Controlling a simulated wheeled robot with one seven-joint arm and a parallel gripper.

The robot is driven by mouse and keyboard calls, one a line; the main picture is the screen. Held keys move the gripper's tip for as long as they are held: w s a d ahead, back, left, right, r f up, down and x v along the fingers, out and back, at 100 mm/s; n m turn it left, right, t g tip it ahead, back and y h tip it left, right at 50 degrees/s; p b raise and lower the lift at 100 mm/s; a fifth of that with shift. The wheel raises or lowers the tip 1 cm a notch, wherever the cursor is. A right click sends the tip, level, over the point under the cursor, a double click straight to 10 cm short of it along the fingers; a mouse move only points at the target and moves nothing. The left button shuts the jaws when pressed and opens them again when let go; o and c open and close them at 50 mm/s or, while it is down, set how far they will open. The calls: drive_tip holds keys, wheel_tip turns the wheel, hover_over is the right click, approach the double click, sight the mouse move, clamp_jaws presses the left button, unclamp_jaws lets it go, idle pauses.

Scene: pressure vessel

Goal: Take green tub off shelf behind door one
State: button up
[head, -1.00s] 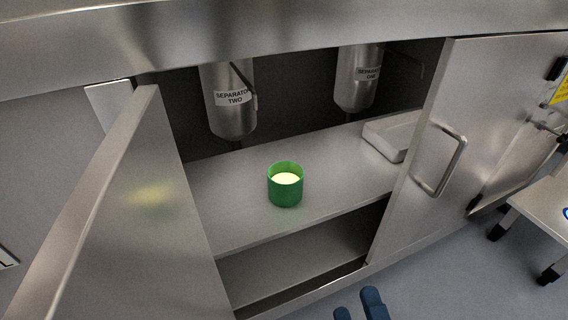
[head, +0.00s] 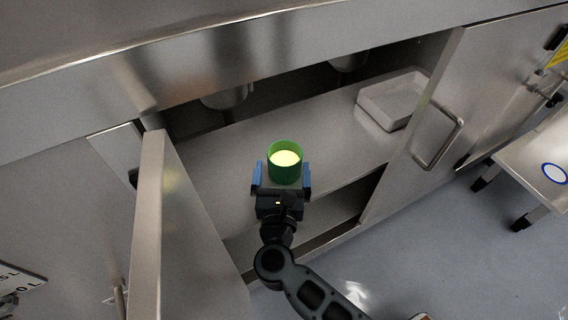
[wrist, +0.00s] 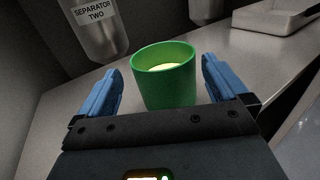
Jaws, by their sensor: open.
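The green tub (head: 285,166), with pale yellow contents, stands upright on the metal shelf (head: 221,160) inside the open cabinet. My gripper (head: 282,178) is open at the shelf's front, with a blue finger on either side of the tub in the head view. In the wrist view the tub (wrist: 166,78) sits ahead and between the two blue fingers (wrist: 160,86), with gaps on both sides. Its base is partly hidden by my gripper in the head view. The left door (head: 165,220) stands swung open.
Separator vessels hang above the shelf; one labelled SEPARATOR TWO (wrist: 97,27) is near the tub. A grey tray (head: 393,102) lies to the right on the shelf. The right door (head: 472,90) has a bar handle. A low table (head: 535,165) stands at far right.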

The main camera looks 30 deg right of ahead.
sight(285, 142)
drive_tip(key=x, duration=0.5)
drive_tip(key=shift+d+f+b, duration=0.1)
drive_tip(key=shift+d+b, duration=0.1)
drive_tip(key=shift+b, duration=0.1)
drive_tip(key=shift+c, duration=0.2)
drive_tip(key=c, duration=1.4)
drive_tip(key=shift+o, duration=0.2)
